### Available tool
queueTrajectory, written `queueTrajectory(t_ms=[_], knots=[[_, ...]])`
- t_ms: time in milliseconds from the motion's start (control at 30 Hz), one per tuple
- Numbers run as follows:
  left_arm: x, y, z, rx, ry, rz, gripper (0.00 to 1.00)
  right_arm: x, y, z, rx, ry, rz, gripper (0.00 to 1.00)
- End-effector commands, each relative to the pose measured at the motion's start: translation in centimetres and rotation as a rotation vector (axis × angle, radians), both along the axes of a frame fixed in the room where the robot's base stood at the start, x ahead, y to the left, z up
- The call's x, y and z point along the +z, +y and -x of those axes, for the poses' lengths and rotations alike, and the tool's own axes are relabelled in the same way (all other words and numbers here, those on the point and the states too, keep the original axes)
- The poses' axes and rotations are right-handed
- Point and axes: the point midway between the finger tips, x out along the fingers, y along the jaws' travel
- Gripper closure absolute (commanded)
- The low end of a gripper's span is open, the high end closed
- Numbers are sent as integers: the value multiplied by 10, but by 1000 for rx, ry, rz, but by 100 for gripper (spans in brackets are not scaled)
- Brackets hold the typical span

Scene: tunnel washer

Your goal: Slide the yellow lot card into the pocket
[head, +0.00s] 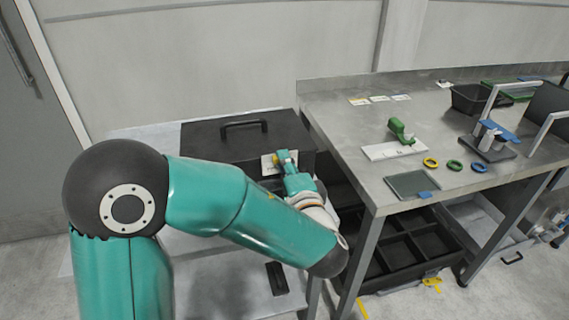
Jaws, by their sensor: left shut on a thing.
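My left gripper (281,158) is shut at the front of a black box with a handle on its lid (215,133). A small piece of yellow, which I take for the yellow lot card (279,155), shows between its fingers; most of it is hidden by the gripper. A pale plate, seemingly the pocket (266,164), is on the box front right behind the fingers. I cannot tell whether the card is inside it or only in front. My right gripper is not in view.
A steel table (335,125) stands to the right. On it are several small cards at the back, a green tool on a white plate (396,150), coloured rings, a grey-green pad (412,185) and a black bin (472,98). A divided black tray (400,255) sits below.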

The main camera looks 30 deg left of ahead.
Motion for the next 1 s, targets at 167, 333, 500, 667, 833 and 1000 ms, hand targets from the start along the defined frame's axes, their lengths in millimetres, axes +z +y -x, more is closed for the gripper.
queueTrajectory(t_ms=[167, 333, 500, 667, 833, 1000], knots=[[-2, 6, -4, 1, 1, 1, 100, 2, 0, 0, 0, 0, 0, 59], [-9, 6, -5, 0, 1, 0, 100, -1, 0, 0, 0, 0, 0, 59], [-16, 6, -5, 0, 2, -1, 100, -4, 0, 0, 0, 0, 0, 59], [-23, 6, -4, 0, 1, 0, 100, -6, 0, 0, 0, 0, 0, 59], [-28, 7, -5, 1, -1, 1, 100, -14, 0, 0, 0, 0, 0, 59], [-32, 7, -5, 1, -1, 1, 100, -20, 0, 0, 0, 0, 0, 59]])
